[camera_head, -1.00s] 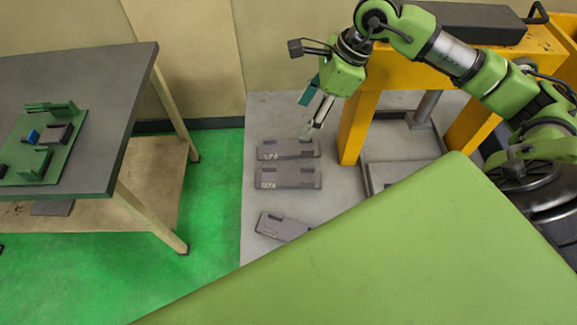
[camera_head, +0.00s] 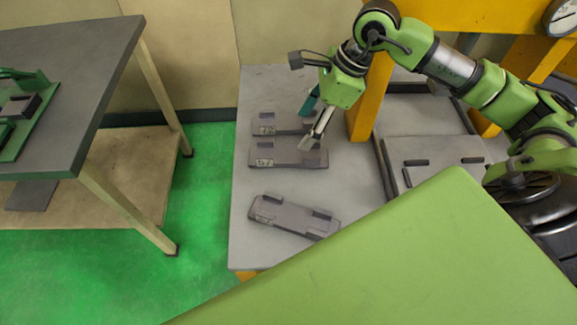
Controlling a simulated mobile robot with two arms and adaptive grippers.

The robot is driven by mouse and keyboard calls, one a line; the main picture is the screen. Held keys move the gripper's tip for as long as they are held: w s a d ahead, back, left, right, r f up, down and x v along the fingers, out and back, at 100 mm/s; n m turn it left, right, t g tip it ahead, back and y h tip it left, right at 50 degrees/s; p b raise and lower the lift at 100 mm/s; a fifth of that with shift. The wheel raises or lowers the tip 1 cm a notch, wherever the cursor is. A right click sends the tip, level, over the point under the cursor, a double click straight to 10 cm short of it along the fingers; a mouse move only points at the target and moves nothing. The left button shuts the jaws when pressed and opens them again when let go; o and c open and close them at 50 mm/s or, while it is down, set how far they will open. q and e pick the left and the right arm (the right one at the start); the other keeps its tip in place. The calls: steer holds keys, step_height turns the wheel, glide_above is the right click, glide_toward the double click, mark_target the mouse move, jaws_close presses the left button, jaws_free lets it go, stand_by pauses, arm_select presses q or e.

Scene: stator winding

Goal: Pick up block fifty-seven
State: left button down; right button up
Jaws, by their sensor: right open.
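Three grey blocks with small white markings lie on a grey tabletop: a far block (camera_head: 283,124), a middle block (camera_head: 285,154) and a near block (camera_head: 293,217) turned at an angle. The markings are too blurred to tell which is block fifty-seven. My right gripper (camera_head: 308,143) points down at the right end of the middle block and partly covers that end and the far block's right end. Its fingers are open and hold nothing. I cannot tell whether the fingertips touch the middle block. My left gripper is out of view.
Yellow posts (camera_head: 371,97) and a grey plate (camera_head: 437,150) stand right of the blocks. A dark table (camera_head: 70,85) with a green fixture (camera_head: 25,125) is at the left. The tabletop left of the near block is bare.

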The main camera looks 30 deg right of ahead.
mark_target(289, 153)
step_height(289, 153, down, 3)
steer(key=shift+f+b, duration=0.1)
steer(key=shift+b, duration=0.8)
steer(key=p+x, duration=0.1)
steer(key=x, duration=0.5)
steer(key=shift+w+a+p, duration=0.1)
steer(key=shift+a+p, duration=0.25)
steer(key=shift+a, duration=0.1)
steer(key=shift+w+a+f, duration=0.1)
steer(key=shift+f, duration=0.45)
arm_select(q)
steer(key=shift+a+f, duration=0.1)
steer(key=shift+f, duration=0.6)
arm_select(e)
steer(key=shift+r, duration=0.1)
steer(key=c, duration=1.7)
